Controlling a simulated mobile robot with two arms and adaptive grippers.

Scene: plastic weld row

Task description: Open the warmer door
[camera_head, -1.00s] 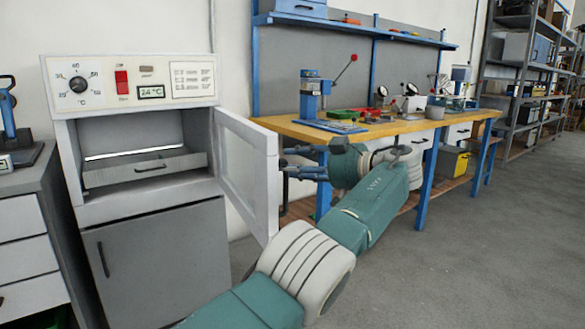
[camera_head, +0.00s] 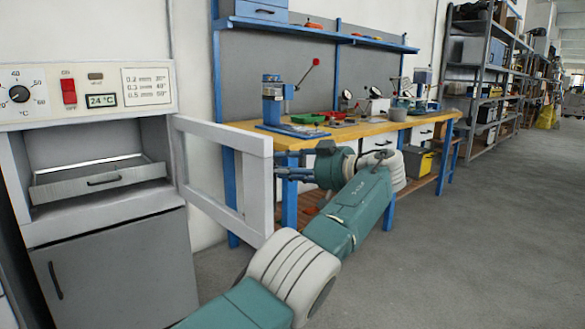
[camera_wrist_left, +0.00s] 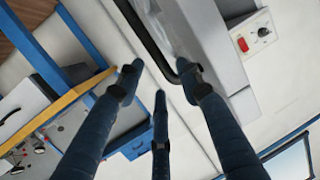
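The warmer (camera_head: 150,108) stands at the left in the head view. Its white framed door (camera_head: 257,195) is swung well open to the right, showing the inside with a pale tray (camera_head: 100,184). My left gripper (camera_head: 284,174) is just right of the door's free edge, partly hidden by it. In the left wrist view, its dark blue fingers (camera_wrist_left: 158,98) are spread apart near a black bar handle (camera_wrist_left: 148,42). The handle's end lies close to one finger; I cannot tell whether they touch. My right gripper is out of view.
A blue-framed workbench (camera_head: 375,127) with a wooden top and tools stands close behind my left arm. Grey shelving (camera_head: 478,75) stands farther right. The grey floor at the right (camera_head: 470,260) is clear.

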